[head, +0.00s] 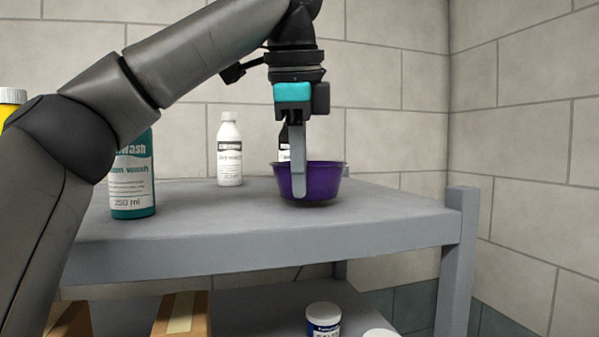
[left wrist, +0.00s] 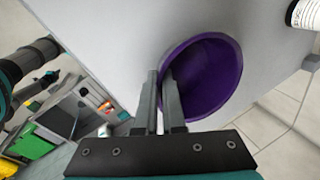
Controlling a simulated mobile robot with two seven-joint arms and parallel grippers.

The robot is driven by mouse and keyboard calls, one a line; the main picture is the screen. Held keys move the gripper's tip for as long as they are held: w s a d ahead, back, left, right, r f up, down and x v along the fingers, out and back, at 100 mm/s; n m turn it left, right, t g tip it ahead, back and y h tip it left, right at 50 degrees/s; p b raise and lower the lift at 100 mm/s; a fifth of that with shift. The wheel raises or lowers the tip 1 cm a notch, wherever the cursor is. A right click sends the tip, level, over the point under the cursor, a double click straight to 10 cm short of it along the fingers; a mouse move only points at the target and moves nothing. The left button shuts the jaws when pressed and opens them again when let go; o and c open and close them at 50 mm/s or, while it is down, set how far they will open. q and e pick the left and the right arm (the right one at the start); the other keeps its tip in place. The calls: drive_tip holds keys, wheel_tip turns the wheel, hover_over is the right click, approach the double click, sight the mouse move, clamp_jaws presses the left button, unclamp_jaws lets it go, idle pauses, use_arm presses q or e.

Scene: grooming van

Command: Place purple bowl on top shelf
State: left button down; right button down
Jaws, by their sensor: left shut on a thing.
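The purple bowl (head: 325,182) is upright at the top shelf (head: 230,240) of the grey rack, right of its middle. Whether its base touches the shelf is hard to tell; a dark shadow lies right under it. My left gripper (head: 298,180) points down and is shut on the bowl's near wall, one finger outside and one inside. In the left wrist view the bowl (left wrist: 212,75) shows its empty inside, with the fingers (left wrist: 160,110) at its rim.
A white bottle (head: 230,150) stands behind and left of the bowl. A teal wash bottle (head: 132,185) stands at the left, partly behind my arm. A dark bottle (head: 284,140) is mostly hidden behind my gripper. The shelf right of the bowl is clear. Boxes (head: 182,315) and a jar (head: 323,320) sit below.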

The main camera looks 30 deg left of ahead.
use_arm(q)
drive_tip(key=shift+f+b, duration=0.3)
drive_tip(key=shift+f, duration=0.25)
drive_tip(key=c, duration=0.9)
unclamp_jaws()
drive_tip(key=shift+c, duration=0.2)
drive_tip(key=shift+r, duration=0.1)
